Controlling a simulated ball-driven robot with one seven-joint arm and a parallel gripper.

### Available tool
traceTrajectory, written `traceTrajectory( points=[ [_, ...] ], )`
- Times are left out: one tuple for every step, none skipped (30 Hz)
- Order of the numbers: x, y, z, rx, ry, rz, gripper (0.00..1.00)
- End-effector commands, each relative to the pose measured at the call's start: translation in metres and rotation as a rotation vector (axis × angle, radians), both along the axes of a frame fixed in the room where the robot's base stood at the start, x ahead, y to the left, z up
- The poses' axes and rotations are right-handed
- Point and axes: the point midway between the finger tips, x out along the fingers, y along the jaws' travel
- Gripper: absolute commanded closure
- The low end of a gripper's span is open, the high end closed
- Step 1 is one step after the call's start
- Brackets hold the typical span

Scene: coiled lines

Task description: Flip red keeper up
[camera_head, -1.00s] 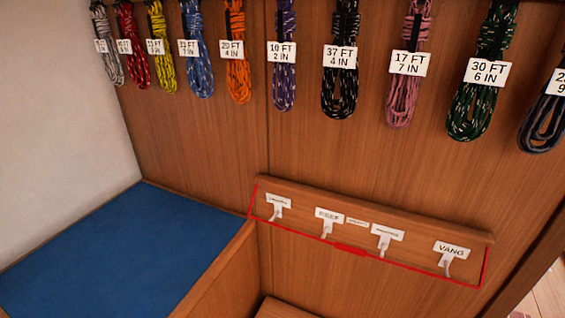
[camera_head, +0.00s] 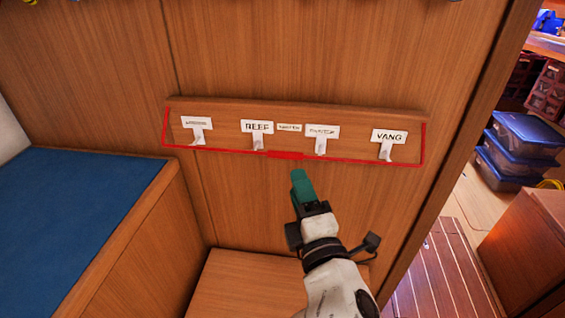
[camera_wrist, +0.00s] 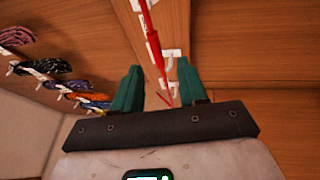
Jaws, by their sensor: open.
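The red keeper (camera_head: 285,155) is a thin red bar with a thicker middle grip. It hangs down across the front of a wooden hook rail (camera_head: 300,113), below the labelled hooks, with its side arms at the rail's ends. In the wrist view the keeper (camera_wrist: 155,48) runs down toward the gap between my fingers. My gripper (camera_head: 299,178) has green fingers and is just below the keeper's middle grip in the head view. In the wrist view my gripper (camera_wrist: 158,88) is open, with its two fingers apart and nothing seen held between them.
White hooks carry labels, including REEF (camera_head: 257,127) and VANG (camera_head: 388,137). A blue cushioned bench (camera_head: 60,215) is at left and a wooden ledge (camera_head: 245,285) below. Blue-lidded boxes (camera_head: 525,140) stand at right beyond the panel edge. Coiled lines (camera_wrist: 50,67) hang at left in the wrist view.

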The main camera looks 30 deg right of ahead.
Motion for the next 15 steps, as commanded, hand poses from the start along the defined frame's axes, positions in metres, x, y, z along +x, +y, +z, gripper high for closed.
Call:
traceTrajectory(
  points=[
    [0.002,0.003,0.002,-0.02,-0.011,0.007,0.58],
    [0.003,0.004,0.003,-0.027,-0.014,0.009,0.58],
    [0.005,0.004,0.005,-0.033,-0.016,0.011,0.58],
    [0.008,0.004,0.006,-0.034,-0.017,0.01,0.58],
    [0.01,0.003,0.007,-0.033,-0.017,0.011,0.58],
    [0.015,0.002,0.008,-0.033,-0.017,0.01,0.58],
    [0.019,0.001,0.009,-0.033,-0.017,0.01,0.58],
    [0.024,0.0,0.01,-0.033,-0.017,0.01,0.58],
    [0.03,-0.001,0.012,-0.032,-0.017,0.01,0.58],
    [0.036,-0.002,0.012,-0.032,-0.017,0.01,0.58],
    [0.041,-0.003,0.013,-0.031,-0.017,0.01,0.58],
    [0.049,-0.004,0.015,-0.031,-0.017,0.01,0.58],
    [0.054,-0.006,0.016,-0.031,-0.016,0.01,0.58],
    [0.059,-0.007,0.017,-0.03,-0.017,0.01,0.58],
    [0.066,-0.008,0.017,-0.03,-0.016,0.01,0.58]
  ],
)
